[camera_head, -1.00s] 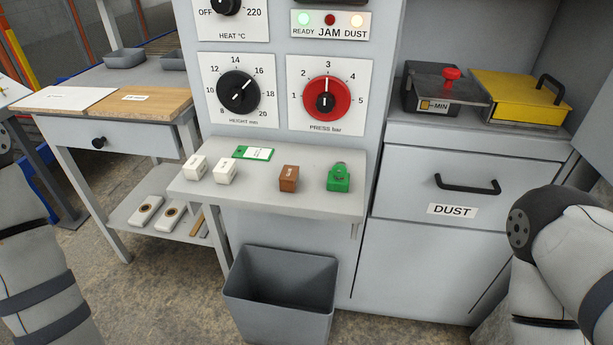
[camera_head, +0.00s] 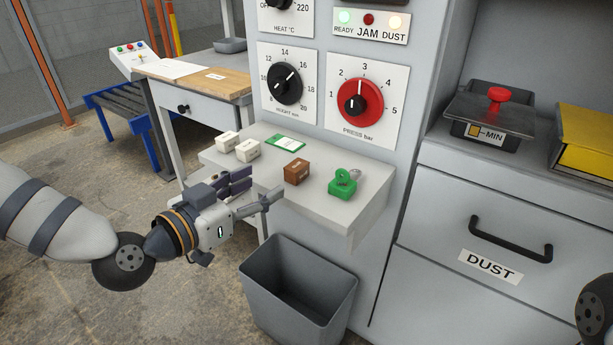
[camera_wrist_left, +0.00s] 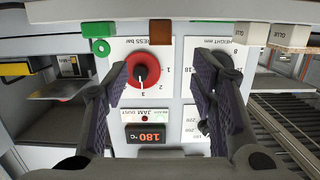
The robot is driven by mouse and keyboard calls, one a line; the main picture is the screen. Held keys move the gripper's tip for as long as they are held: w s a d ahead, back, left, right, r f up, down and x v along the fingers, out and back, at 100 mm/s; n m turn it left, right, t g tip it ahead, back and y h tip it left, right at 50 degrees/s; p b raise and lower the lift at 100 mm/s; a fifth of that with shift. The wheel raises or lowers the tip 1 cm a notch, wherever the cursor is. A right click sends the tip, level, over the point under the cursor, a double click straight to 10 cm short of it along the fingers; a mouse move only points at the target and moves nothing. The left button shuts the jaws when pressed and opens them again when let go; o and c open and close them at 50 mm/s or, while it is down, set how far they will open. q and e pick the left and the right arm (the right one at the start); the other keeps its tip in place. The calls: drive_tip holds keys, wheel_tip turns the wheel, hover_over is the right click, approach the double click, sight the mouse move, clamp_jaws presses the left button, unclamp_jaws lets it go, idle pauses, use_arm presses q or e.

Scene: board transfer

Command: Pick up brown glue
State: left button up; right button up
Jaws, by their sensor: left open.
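The brown glue (camera_head: 296,172) is a small brown block on the grey shelf (camera_head: 345,215) of the machine, between a green-and-white card and a green block. In the left wrist view the brown glue (camera_wrist_left: 160,32) shows at the top, beyond the gap between my fingers. My left gripper (camera_head: 258,190) is in front of the shelf's front edge, to the left of the brown glue and apart from it. It is open and empty, and its fingers (camera_wrist_left: 158,85) are spread wide in the left wrist view. My right gripper is not in view; only part of my right arm shows at the lower right.
Two white blocks (camera_head: 248,150) stand left on the shelf, near the green card (camera_head: 285,142). A green block (camera_head: 342,186) with a ring stands right of the brown glue. A grey bin (camera_head: 297,285) stands below. The machine's panel with a red dial (camera_head: 360,103) rises behind.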

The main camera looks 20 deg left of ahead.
sight(297, 178)
use_arm(q)
drive_tip(key=b+x, duration=0.2)
drive_tip(key=x, duration=1)
drive_tip(key=shift+a+f, duration=0.1)
drive_tip(key=shift+f, duration=0.05)
drive_tip(key=shift+s, duration=0.1)
clamp_jaws()
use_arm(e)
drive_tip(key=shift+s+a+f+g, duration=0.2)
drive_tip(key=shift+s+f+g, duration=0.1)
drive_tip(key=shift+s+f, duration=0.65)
